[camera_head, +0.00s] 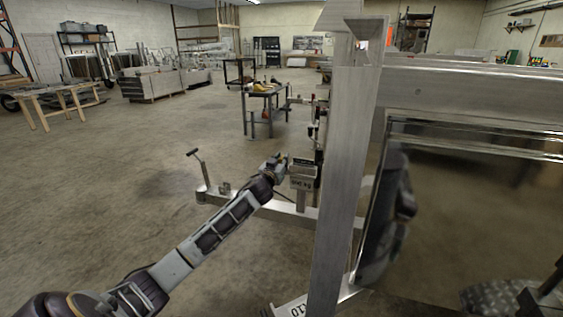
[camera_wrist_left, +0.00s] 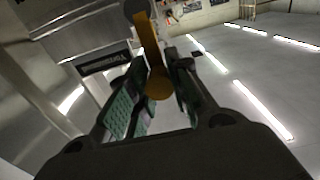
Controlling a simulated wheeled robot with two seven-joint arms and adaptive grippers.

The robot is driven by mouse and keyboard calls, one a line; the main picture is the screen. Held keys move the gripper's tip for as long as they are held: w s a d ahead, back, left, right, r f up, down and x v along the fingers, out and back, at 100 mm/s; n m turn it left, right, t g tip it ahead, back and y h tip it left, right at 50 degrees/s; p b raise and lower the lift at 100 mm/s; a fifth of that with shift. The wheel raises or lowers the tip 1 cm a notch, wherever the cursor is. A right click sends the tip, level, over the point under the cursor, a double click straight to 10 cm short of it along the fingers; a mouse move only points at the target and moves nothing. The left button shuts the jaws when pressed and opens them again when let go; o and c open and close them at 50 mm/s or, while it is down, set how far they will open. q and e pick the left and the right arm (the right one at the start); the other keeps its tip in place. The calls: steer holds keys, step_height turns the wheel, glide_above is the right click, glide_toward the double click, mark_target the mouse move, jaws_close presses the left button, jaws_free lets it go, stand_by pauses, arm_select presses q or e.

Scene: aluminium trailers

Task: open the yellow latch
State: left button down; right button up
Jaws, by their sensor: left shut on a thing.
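The yellow latch (camera_wrist_left: 151,45) shows in the left wrist view as a flat yellow lever with a rounded end. It lies between the two green-padded fingers of my left gripper (camera_wrist_left: 161,75), which are closed around it. In the head view, my left arm reaches up from the lower left, and its gripper (camera_head: 275,163) is at the trailer's front coupling. Only a small bit of yellow (camera_head: 283,157) shows there; the fingers hide most of the latch. My right gripper is not seen.
A metal trailer post (camera_head: 345,170) stands close on the right, with the trailer frame (camera_head: 470,85) beyond it. A grey box (camera_head: 302,172) sits just right of the gripper. A dark work table (camera_head: 268,100) stands behind. The floor to the left is open.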

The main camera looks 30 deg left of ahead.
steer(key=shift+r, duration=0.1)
arm_select(q)
steer(key=shift+s+a+n+p, duration=0.1)
steer(key=shift+a+n+p, duration=0.35)
steer(key=shift+n+p, duration=0.4)
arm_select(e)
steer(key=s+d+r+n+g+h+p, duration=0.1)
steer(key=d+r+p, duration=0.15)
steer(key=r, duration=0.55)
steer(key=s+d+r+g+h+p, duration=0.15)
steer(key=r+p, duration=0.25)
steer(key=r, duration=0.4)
arm_select(q)
steer(key=s+a+f+n+p, duration=0.1)
steer(key=a+f+n+p, duration=0.2)
steer(key=n, duration=0.8)
steer(key=shift+a+f, duration=0.3)
steer(key=shift+a, duration=0.6)
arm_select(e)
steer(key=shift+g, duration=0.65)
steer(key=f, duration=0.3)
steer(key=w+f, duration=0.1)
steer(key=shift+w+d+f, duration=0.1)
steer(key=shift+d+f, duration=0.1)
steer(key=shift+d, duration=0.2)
arm_select(q)
steer(key=shift+s, duration=0.1)
